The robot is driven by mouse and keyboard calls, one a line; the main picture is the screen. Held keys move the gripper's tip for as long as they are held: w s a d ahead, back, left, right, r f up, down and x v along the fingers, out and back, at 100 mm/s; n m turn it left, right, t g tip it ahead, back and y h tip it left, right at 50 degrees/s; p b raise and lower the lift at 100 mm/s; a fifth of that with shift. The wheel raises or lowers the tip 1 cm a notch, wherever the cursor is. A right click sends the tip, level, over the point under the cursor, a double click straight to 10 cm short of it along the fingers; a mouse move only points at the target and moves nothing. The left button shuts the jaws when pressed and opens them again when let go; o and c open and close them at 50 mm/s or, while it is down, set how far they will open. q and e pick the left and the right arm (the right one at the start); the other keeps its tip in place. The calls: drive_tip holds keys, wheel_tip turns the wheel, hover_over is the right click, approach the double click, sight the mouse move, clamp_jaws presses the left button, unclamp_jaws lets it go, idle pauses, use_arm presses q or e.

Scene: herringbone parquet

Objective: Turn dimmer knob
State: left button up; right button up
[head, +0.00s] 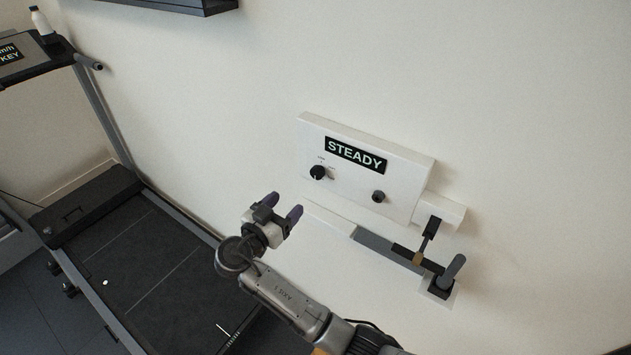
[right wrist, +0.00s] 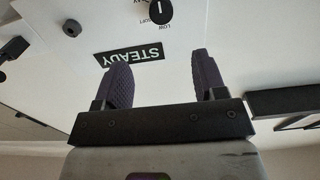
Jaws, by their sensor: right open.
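A white wall panel (head: 395,160) carries a black label reading STEADY (head: 356,155). A black knob with a white pointer mark (head: 318,172) sits at the panel's lower left, with small lettering beside it. It also shows at the top of the right wrist view (right wrist: 160,11), where LOW and SOFT can be read. A second, plain dark knob (head: 378,196) sits at the lower right of the panel. My right gripper (head: 284,205) is open and empty, below and left of the marked knob and apart from it. My left gripper is not in view.
Below the panel are a grey rail (head: 388,248) and a black lever fixture with a grey handle (head: 453,271). A treadmill (head: 150,250) stands at the left, with a white bottle (head: 41,21) on its console. A dark shelf (head: 190,5) is above. The wall left of the panel is clear.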

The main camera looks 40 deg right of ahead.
sight(315, 174)
drive_tip(key=p+x, duration=0.2)
drive_tip(key=x, duration=1)
drive_tip(key=shift+w+r, duration=0.1)
drive_tip(key=shift+w+d, duration=0.2)
drive_tip(key=shift+d, duration=0.45)
drive_tip(key=shift+c, duration=0.3)
drive_tip(key=c, duration=0.8)
drive_tip(key=shift+c, duration=0.3)
